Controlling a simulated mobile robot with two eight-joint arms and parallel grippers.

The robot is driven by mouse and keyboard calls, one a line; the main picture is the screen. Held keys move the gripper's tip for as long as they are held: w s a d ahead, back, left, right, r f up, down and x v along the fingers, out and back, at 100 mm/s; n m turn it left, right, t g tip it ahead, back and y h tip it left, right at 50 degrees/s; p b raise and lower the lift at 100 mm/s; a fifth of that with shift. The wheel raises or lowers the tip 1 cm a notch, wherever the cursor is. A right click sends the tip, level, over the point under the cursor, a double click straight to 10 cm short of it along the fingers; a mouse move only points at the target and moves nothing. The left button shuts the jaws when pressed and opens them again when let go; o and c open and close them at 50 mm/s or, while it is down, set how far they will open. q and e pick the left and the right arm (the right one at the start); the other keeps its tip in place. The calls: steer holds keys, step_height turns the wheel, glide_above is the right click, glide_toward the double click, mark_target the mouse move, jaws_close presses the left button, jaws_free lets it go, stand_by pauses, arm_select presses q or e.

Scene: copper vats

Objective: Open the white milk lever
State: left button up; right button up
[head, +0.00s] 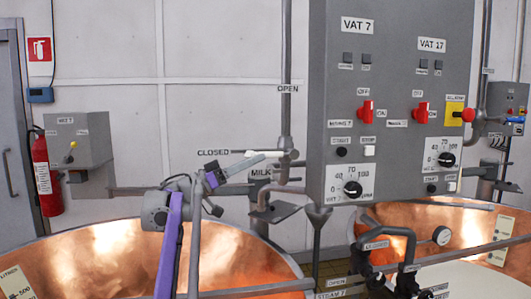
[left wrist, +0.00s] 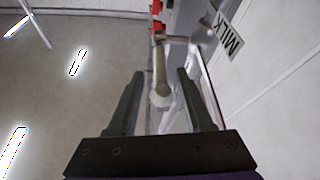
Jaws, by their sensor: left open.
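The white milk lever (head: 270,154) is on the pipe by the MILK label (head: 261,173) in the head view. It points left, toward the CLOSED label (head: 213,153); the OPEN label (head: 288,89) is higher up on the pipe. My left gripper (head: 247,163) reaches it from the left, near its free end. In the left wrist view the lever's rounded end (left wrist: 160,98) lies between the two open fingers (left wrist: 161,75), with a visible gap on both sides. My right gripper is not in view.
A grey control box (head: 390,95) with red switches and dials hangs just right of the lever. A spout (head: 275,210) is below it. Copper vats stand below, one at left (head: 100,255) and one at right (head: 450,225). A fire extinguisher (head: 47,180) hangs at far left.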

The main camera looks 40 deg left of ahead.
mark_target(270, 154)
arm_select(q)
steer(key=shift+x, duration=1.8)
jaws_close()
